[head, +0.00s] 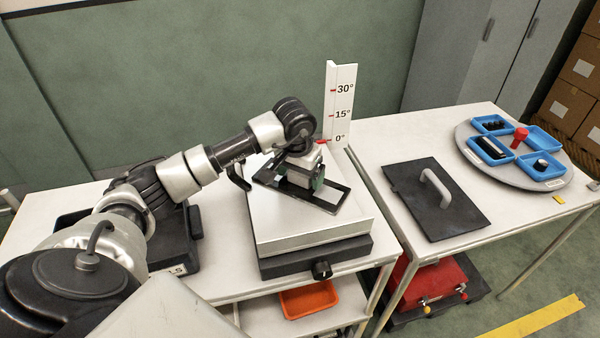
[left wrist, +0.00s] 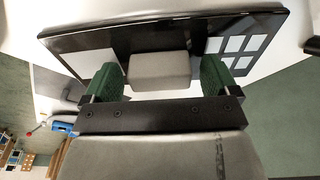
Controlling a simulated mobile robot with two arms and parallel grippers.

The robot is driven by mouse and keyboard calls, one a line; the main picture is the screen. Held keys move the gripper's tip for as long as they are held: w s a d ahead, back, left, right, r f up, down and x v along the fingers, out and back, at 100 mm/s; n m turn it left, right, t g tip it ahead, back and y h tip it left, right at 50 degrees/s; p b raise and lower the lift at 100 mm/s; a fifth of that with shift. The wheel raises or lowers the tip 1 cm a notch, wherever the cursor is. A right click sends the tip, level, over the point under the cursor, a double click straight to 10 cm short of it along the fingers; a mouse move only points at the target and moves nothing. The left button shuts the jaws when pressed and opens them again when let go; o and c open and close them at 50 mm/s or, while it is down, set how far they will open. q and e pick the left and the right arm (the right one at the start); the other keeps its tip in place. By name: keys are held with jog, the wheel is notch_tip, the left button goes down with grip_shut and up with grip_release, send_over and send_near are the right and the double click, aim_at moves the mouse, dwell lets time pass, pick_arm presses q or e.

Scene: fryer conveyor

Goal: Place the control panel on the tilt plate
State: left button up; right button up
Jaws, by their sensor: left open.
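The control panel (head: 328,197) is a thin black plate with pale squares. In the head view it lies at a skewed angle over the upper part of the white tilt plate (head: 290,230); whether it lies fully flat on it I cannot tell. My left gripper (head: 303,178) is at the panel, its fingers pointing down. In the left wrist view, the open green fingers (left wrist: 163,76) stand on either side of the panel's grey block, with gaps visible. The panel (left wrist: 130,42) spans the top of that view. My right gripper is not in view.
An angle scale (head: 340,100) stands behind the tilt plate. A black plate with a grey handle (head: 435,190) lies on the right table. Beyond it, a round grey tray (head: 515,178) holds blue bins. An orange bin (head: 308,299) sits on the lower shelf.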

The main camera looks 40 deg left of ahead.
aim_at(297, 187)
pick_arm(q)
notch_tip(297, 187, up, 12)
jog(key=s+b, duration=0.1)
jog(key=shift+s+b, duration=0.3)
jog(key=shift+s, duration=0.1)
dwell(0.3)
